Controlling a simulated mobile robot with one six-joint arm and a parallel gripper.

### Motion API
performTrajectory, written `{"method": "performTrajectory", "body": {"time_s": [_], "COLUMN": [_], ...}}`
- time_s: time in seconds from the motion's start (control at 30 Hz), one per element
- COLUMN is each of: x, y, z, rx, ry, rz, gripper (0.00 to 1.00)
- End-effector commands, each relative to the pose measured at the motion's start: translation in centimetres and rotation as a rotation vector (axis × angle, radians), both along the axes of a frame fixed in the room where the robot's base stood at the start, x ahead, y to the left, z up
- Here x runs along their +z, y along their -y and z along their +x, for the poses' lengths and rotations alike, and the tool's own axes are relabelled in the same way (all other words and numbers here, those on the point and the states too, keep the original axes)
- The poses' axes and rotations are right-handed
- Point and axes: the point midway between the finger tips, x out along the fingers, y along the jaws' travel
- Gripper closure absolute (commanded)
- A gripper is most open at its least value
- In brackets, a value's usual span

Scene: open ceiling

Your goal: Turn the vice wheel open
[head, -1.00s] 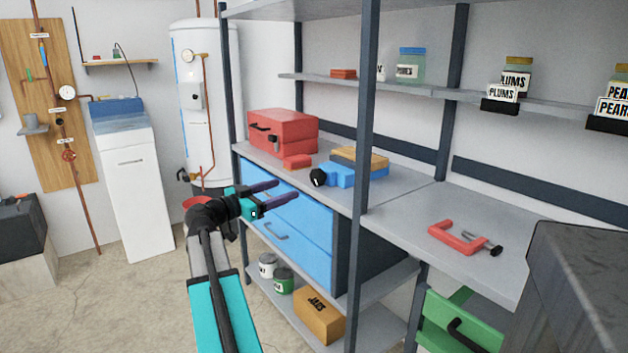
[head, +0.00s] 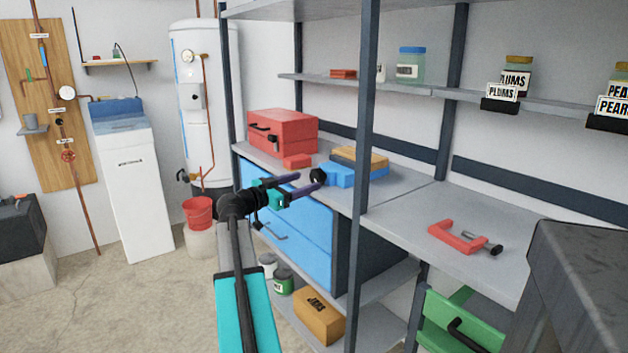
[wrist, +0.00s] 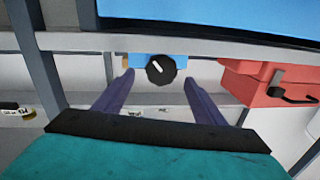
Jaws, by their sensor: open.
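The vice (head: 345,176) is a blue block on the grey shelf. Its black round wheel (head: 318,176) faces my arm and has a white mark on it. My gripper (head: 311,179) is open, its two purple fingers pointing at the wheel. In the wrist view, the wheel (wrist: 161,70) lies between the two fingertips (wrist: 159,75), with a gap on each side. The blue vice body (wrist: 142,60) is partly hidden behind the wheel. I cannot tell whether the tips have reached the wheel's depth.
Blue drawers (head: 290,224) are below the shelf. A dark upright post (head: 364,120) stands to the right. A red clamp (head: 457,237) lies farther right.

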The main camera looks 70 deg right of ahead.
Motion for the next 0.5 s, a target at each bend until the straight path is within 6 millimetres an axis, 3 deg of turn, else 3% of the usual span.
{"method": "performTrajectory", "body": {"time_s": [0.2, 0.5], "x": [0.0, 0.0], "y": [2.8, 4.5], "z": [-1.3, -2.2], "rx": [-0.001, 0.000], "ry": [-0.001, 0.000], "rz": [0.001, 0.000], "gripper": [0.36, 0.36]}}
